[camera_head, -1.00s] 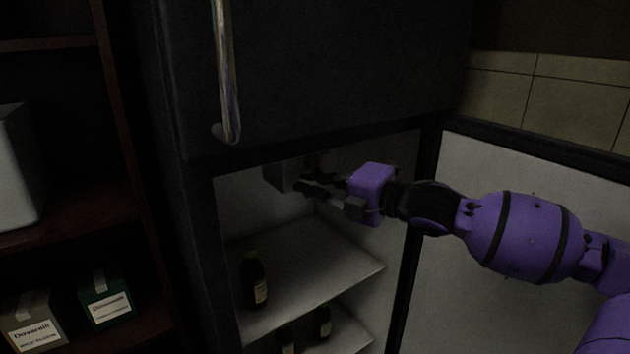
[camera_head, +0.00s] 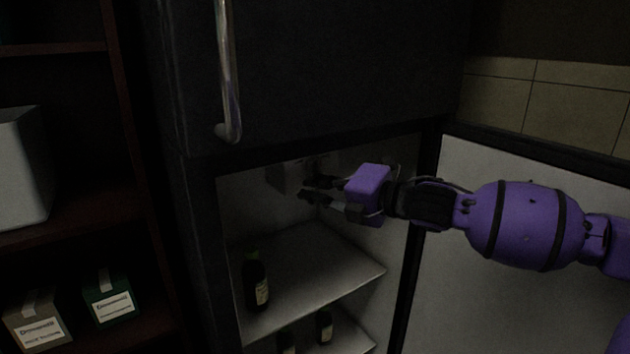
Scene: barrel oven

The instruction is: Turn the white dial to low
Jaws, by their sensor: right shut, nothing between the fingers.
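My right gripper (camera_head: 305,191) reaches from the right into the open lower compartment of a dark fridge (camera_head: 320,75). Its fingers are shut with nothing between them. The fingertips are close to a small pale housing (camera_head: 285,176) under the compartment's ceiling; I cannot tell whether they touch it. The white dial cannot be made out; the area around the housing is dark and partly covered by the fingers. My left gripper is not in view.
A white shelf (camera_head: 335,262) below my gripper carries a dark bottle (camera_head: 256,285), and more bottles stand lower. The fridge door (camera_head: 520,290) is open at right. A wooden shelf unit (camera_head: 120,120) with boxes stands at left.

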